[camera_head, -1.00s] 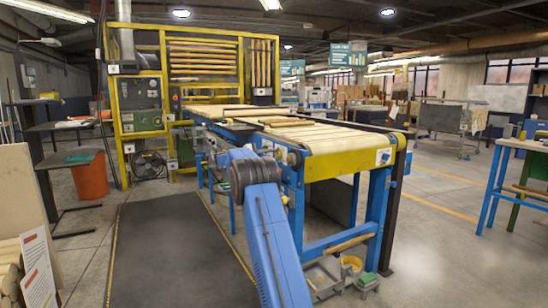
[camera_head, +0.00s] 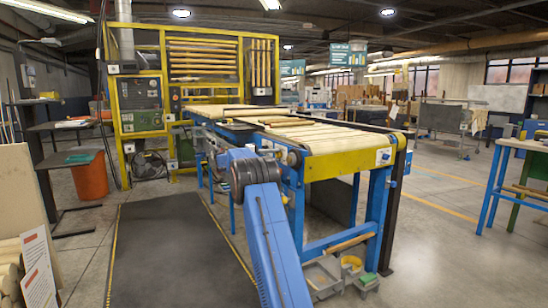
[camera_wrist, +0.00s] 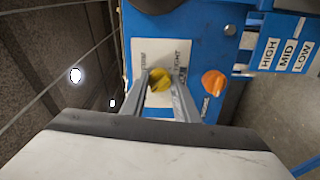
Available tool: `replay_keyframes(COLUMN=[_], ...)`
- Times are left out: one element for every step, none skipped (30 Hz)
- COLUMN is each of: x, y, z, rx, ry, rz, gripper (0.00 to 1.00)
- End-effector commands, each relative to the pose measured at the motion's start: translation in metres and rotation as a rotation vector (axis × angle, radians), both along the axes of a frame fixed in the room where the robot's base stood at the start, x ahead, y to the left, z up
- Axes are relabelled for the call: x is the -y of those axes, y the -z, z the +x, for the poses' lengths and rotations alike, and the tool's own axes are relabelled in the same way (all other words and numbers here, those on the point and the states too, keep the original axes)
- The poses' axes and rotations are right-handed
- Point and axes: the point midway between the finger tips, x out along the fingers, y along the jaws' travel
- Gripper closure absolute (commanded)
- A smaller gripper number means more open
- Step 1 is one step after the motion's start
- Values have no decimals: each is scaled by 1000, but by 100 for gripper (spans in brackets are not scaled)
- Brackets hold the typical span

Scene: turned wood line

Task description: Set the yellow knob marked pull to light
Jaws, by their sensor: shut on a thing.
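The yellow knob (camera_wrist: 160,80) is on a pale label plate (camera_wrist: 151,50) fixed to a blue panel, in the wrist view. The plate's right side reads LIGHT; the word on its left is partly covered and looks like FIRM. My gripper (camera_wrist: 161,77) has one finger on each side of the knob and is shut on it. The knob's pointer direction is hard to make out between the fingers. In the head view my own arm covers the gripper and the knob.
An orange knob (camera_wrist: 214,82) sits close to the right of my fingers. A HIGH, MID, LOW label (camera_wrist: 287,48) is farther right. The conveyor (camera_head: 345,165) carries several wood pieces. A dark floor mat (camera_head: 170,250) lies clear to the left.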

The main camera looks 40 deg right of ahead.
Motion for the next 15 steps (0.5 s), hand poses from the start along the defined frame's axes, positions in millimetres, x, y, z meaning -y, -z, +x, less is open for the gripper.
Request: replay_keyframes(x=[-1,-1,-1,-1,-1,-1,-1,-1,-1,-1,-1,-1,-1,-1,-1], y=[3,3,3,3,3,3,3,3,3,3,3,3,3,3,2], z=[0,0,0,0,0,0,0,0,0,0,0,0,0,0,0], rx=[0,0,1,1,1,0,0,0,0,0,0,0,0,0,0], ry=[2,2,2,2,2,2,2,2,2,2,2,2,1,1,1], rz=[2,2,2,2,2,2,3,3,3,3,3,2,2,2,2], gripper=[95,95,95,95,95,95,95,95,95,95,68,58,54,54,54])
